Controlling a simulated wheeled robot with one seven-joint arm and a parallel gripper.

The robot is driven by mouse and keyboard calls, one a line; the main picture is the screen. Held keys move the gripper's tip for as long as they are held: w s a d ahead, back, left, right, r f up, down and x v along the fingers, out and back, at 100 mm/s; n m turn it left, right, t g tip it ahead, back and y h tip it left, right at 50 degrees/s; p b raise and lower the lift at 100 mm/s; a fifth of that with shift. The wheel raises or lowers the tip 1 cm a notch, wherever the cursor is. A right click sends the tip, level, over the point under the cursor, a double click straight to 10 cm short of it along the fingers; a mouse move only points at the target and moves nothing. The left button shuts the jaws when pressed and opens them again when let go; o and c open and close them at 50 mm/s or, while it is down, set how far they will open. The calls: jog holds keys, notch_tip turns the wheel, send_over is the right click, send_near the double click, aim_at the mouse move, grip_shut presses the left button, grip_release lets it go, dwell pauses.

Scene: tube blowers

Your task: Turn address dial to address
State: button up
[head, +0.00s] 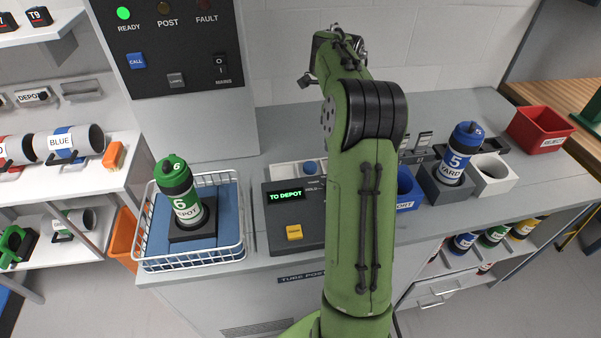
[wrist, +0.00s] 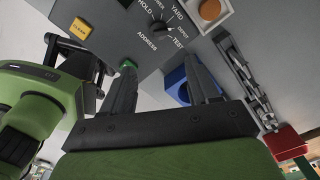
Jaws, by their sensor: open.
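The address dial (wrist: 160,27) is a dark knob on the grey console face in the wrist view. Labels HOLD, YARD, DEPOT, TEST and ADDRESS stand around it. Which label its pointer faces is hard to tell. My gripper (wrist: 160,62) is open, its two fingers apart and empty. The fingertips appear below the dial in the picture, apart from it. In the head view the console (head: 284,225) has a lit display (head: 286,196) reading TO DEPOT. My arm hides the dial and the gripper there.
A yellow button (head: 294,232) is on the console. A white wire basket (head: 194,262) with a green-capped DEPOT carrier (head: 182,195) stands left. A blue bin (head: 409,190), a blue YARD carrier (head: 456,155) and a red bin (head: 540,130) stand right.

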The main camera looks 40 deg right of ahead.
notch_tip(320, 180, down, 16)
jog(key=b, duration=0.4)
jog(key=shift+w+d+f+b, duration=0.1)
jog(key=shift+w+b, duration=0.05)
jog(key=shift+b, duration=0.2)
jog(key=shift+c, duration=0.2)
jog(key=c, duration=1)
